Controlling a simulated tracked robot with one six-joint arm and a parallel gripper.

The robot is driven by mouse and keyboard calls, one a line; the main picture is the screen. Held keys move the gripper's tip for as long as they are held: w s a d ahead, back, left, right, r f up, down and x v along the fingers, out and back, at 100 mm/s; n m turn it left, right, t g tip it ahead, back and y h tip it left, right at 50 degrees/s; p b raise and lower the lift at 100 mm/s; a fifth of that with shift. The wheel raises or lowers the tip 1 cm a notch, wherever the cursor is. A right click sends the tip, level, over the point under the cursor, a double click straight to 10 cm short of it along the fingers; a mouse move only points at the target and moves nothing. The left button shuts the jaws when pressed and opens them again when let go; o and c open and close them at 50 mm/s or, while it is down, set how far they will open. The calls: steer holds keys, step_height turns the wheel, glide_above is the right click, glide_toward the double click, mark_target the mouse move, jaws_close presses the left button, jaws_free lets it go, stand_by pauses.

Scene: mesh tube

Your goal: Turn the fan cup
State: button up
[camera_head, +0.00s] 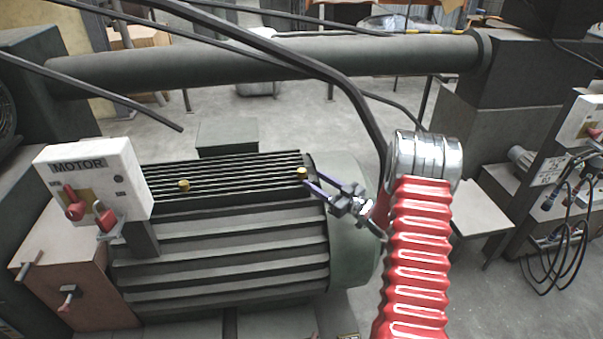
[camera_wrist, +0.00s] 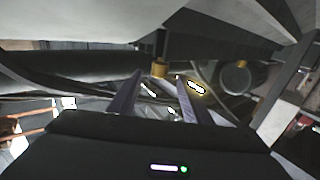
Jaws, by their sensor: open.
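Two small brass cups stand on top of the ribbed grey motor (camera_head: 225,235). The right cup (camera_head: 302,174), nearest the rounded green end cover (camera_head: 352,240), appears to be the fan cup; the other cup (camera_head: 184,185) is further left. My gripper (camera_head: 312,178) reaches in from the right, its purple fingers open and their tips close to the right cup. In the wrist view, a brass cup (camera_wrist: 160,68) shows between the two open fingertips (camera_wrist: 158,76), slightly beyond them. I cannot tell whether either finger touches it.
A white motor box (camera_head: 95,178) with red switches stands left of the motor. A thick dark pipe (camera_head: 270,60) runs behind it. A panel with hanging cables (camera_head: 570,220) is at the right. Bare floor (camera_head: 290,110) shows between motor and pipe.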

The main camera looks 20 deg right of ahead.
mark_target(299, 175)
steer(key=x, duration=0.7)
steer(key=shift+w+a, duration=0.1)
steer(key=shift+w, duration=0.2)
steer(key=shift+c, duration=0.2)
steer(key=c, duration=1)
steer(key=shift+m+t+h, duration=0.4)
steer(key=shift+m+h, duration=0.2)
steer(key=shift+h, duration=0.3)
steer(key=shift+m+t+h, duration=0.4)
steer(key=shift+m+h, duration=1.2)
steer(key=shift+h, duration=0.9)
steer(key=shift+m+g+h, duration=0.3)
steer(key=shift+m+h, duration=0.85)
steer(key=shift+h, duration=0.6)
steer(key=shift+m+g+h, duration=0.3)
steer(key=shift+m+h, duration=0.85)
steer(key=shift+h, duration=0.6)
steer(key=shift+m+g+h, duration=1.8)
steer(key=shift+m+h, duration=0.5)
steer(key=shift+h, duration=0.6)
steer(key=shift+m+g+h, duration=1.7)
steer(key=shift+g+h, duration=0.1)
steer(key=shift+g, duration=0.4)
